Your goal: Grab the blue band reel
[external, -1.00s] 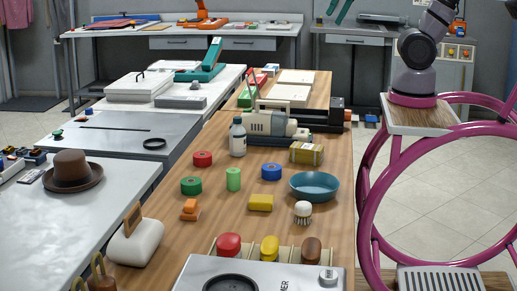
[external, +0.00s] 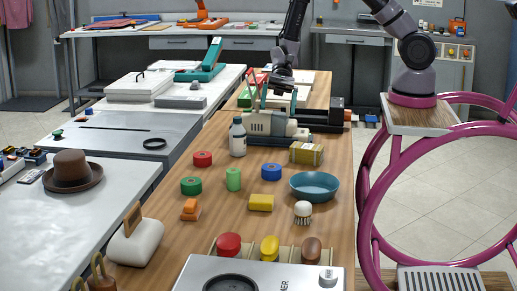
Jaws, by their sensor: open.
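The blue band reel (external: 271,172) lies on the wooden table, left of a teal bowl and right of a green cylinder. It is in plain sight. A red reel (external: 203,159) and a green reel (external: 191,186) lie to the left of the blue one.
Near the blue reel are the teal bowl (external: 314,187), the green cylinder (external: 233,179), a yellow block (external: 261,203) and a yellow-brown package (external: 306,153). Bare wood surrounds the reel closely.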

